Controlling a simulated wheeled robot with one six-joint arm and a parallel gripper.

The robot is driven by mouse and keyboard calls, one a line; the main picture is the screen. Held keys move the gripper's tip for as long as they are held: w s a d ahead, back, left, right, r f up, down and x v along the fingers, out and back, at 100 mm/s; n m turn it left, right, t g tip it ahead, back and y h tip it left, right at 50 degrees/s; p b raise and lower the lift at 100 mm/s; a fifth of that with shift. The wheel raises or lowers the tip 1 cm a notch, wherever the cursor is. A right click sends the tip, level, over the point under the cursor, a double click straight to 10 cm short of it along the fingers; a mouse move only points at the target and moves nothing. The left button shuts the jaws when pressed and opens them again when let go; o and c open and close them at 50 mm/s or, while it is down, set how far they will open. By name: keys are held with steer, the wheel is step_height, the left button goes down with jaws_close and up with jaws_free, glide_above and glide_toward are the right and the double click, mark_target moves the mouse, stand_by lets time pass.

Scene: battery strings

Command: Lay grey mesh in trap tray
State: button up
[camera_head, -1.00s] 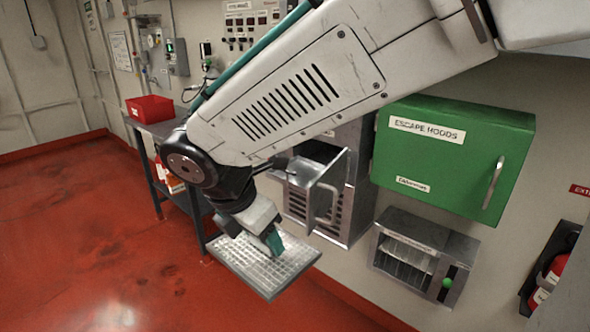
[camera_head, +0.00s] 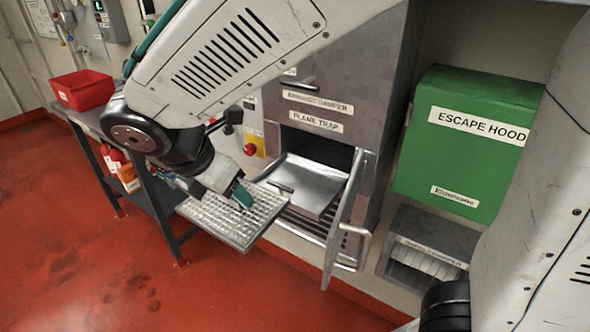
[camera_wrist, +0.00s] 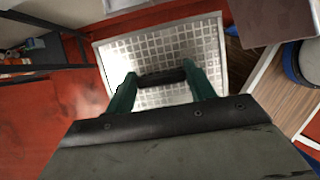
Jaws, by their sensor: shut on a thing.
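The grey mesh (camera_head: 215,219) is a flat framed grid panel. My gripper (camera_head: 243,197) is shut on the dark handle in its middle and holds it in the air, roughly level. In the wrist view both green fingers close on that handle (camera_wrist: 162,76), with the mesh (camera_wrist: 132,52) beyond. The trap tray (camera_head: 310,181) is a bare metal tray pulled partly out of the opening under the label "FLAME TRAP". The mesh hangs left of and in front of the tray, apart from it as far as I can tell.
The trap's open door (camera_head: 343,222) with a handle stands right of the tray. A dark table (camera_head: 150,192) with a red bin (camera_head: 82,89) on top and bottles below is at left. A green escape-hood box (camera_head: 470,140) hangs at right. Red floor is open at left.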

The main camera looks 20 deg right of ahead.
mark_target(247, 189)
steer(key=d, duration=0.1)
steer(key=w+d+f+h, duration=0.1)
steer(key=w+t, duration=0.1)
steer(key=shift+d+f+h, duration=0.3)
steer(key=shift+d+h, duration=0.1)
steer(key=shift+t, duration=0.3)
steer(key=w+d+f, duration=0.1)
steer(key=w+d, duration=0.2)
steer(key=d, duration=0.1)
steer(key=w+d+f, duration=0.1)
steer(key=w+d, duration=0.3)
steer(key=d, duration=0.1)
steer(key=w+d+f, duration=0.1)
steer(key=w+d, duration=0.2)
steer(key=d, duration=0.2)
steer(key=shift+w+d+f, duration=0.2)
steer(key=shift+f, duration=0.1)
steer(key=shift+w+d+f, duration=0.1)
steer(key=shift+d+f, duration=0.1)
steer(key=shift+f, duration=0.65)
steer(key=shift+w+d+f, duration=0.1)
steer(key=shift+d+f, duration=0.05)
steer(key=shift+f, duration=0.05)
steer(key=shift+w+d+r+g+y, duration=0.1)
steer(key=shift+w+d+g+y, duration=0.15)
steer(key=shift+g+y, duration=0.3)
steer(key=shift+w+d+r+g+y, duration=0.15)
steer(key=shift+d+g+y, duration=0.15)
steer(key=shift+g+y, duration=0.25)
steer(key=shift+f, duration=1.5)
